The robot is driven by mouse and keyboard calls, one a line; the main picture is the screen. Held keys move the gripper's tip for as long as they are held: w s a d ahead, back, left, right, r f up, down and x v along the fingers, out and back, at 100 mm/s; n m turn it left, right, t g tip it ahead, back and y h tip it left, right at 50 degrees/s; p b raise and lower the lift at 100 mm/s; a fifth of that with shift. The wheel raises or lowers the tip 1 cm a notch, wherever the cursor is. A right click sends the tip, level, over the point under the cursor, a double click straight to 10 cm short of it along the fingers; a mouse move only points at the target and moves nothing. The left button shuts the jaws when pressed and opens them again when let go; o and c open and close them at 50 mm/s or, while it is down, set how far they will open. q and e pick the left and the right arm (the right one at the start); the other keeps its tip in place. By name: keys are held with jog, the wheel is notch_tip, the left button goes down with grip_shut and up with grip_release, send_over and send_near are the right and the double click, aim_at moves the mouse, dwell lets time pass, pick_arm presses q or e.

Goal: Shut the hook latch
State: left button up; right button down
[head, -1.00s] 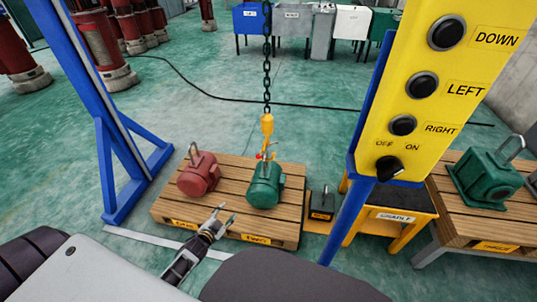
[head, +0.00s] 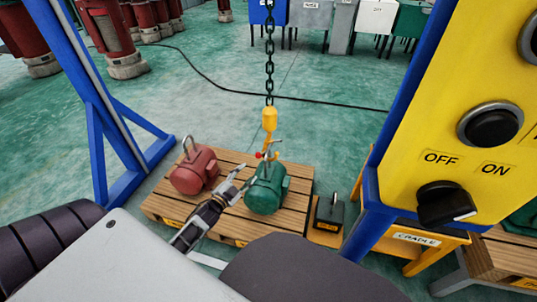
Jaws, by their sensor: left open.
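The yellow hoist hook (head: 269,122) hangs on a dark chain (head: 270,60) above the green motor (head: 266,190). Its lower end, with a small red part (head: 257,155), meets the lifting loop on top of the motor. Whether the latch is open or shut is too small to tell. My left gripper (head: 241,181) is open, just left of the green motor and below the hook. Its fingers point up and right; I cannot tell whether they touch the motor. My right gripper is not in view.
A red motor (head: 194,170) stands on the same wooden pallet (head: 165,207), left of my gripper. A blue frame post (head: 85,85) rises at left. A yellow control panel (head: 455,110) fills the right side. A small black block (head: 328,212) and a yellow cradle stand (head: 415,255) are at right.

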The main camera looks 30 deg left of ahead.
pick_arm(q)
jog(key=shift+d+r, duration=0.1)
jog(key=shift+r, duration=0.1)
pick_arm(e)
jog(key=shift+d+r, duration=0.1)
pick_arm(q)
jog(key=shift+w, duration=0.15)
jog(key=shift+w, duration=0.15)
jog(key=b, duration=0.4)
send_near(269, 148)
jog(key=shift+w+a+f, duration=0.7)
jog(key=shift+w+f, duration=0.9)
jog(key=shift+w, duration=0.9)
jog(key=shift+w+d+b, duration=0.1)
jog(key=shift+w+b, duration=0.4)
jog(key=shift+w, duration=1.15)
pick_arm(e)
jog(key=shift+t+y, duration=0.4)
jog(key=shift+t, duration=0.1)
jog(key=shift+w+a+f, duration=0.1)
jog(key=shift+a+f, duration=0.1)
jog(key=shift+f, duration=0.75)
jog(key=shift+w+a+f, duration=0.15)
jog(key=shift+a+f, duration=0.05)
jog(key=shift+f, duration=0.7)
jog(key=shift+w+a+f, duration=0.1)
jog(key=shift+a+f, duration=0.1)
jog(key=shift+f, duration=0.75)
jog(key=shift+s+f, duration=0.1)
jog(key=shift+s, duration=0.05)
